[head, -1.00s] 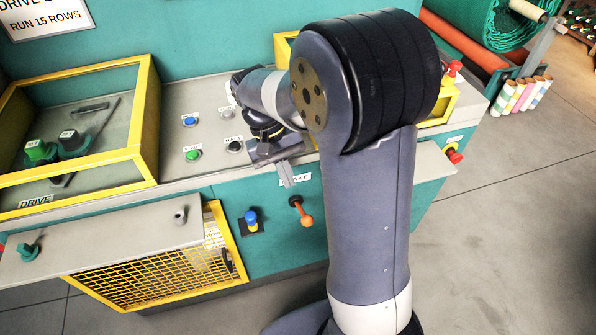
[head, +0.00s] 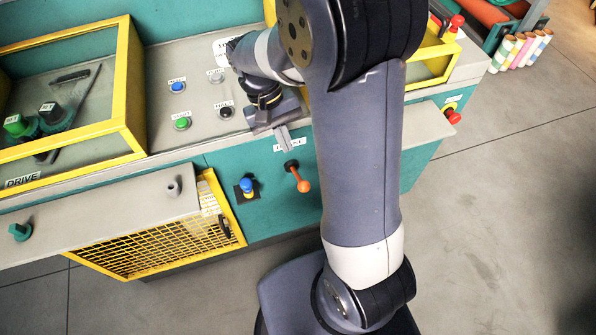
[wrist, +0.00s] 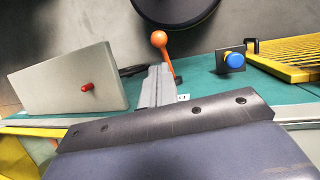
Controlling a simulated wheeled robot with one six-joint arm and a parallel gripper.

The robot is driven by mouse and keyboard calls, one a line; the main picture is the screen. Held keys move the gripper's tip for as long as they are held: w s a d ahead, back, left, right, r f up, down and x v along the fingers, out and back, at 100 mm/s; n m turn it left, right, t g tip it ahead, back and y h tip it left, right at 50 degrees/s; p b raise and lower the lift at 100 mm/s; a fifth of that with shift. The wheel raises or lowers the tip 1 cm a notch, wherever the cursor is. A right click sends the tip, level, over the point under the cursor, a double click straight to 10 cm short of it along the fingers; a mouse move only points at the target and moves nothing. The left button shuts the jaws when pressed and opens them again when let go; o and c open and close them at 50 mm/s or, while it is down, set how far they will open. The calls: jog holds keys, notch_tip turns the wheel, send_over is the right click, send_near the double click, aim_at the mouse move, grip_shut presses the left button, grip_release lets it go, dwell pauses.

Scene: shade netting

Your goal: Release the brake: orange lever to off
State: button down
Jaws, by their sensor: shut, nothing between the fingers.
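The orange lever (head: 303,185) sits on the teal front panel. Its dark pivot is at the top and its ball end hangs down, slightly to the right. The label (head: 289,145) above it is partly covered by my gripper. My gripper (head: 286,146) is shut and empty, pointing down just above the lever's pivot. In the wrist view, the lever's orange ball (wrist: 159,39) shows beyond the shut fingertips (wrist: 160,72), and its stem runs down beside them. I cannot tell whether the fingers touch the stem.
Several buttons, including a green one (head: 182,123), are on the console top. A red knob (head: 453,117) sticks out at the right. Floor is open at the right.

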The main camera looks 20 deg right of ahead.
aim_at(301, 182)
jog(key=x, duration=1)
jog(key=shift+s+d+f, duration=0.1)
jog(key=shift+f, duration=0.25)
jog(key=shift+f, duration=0.15)
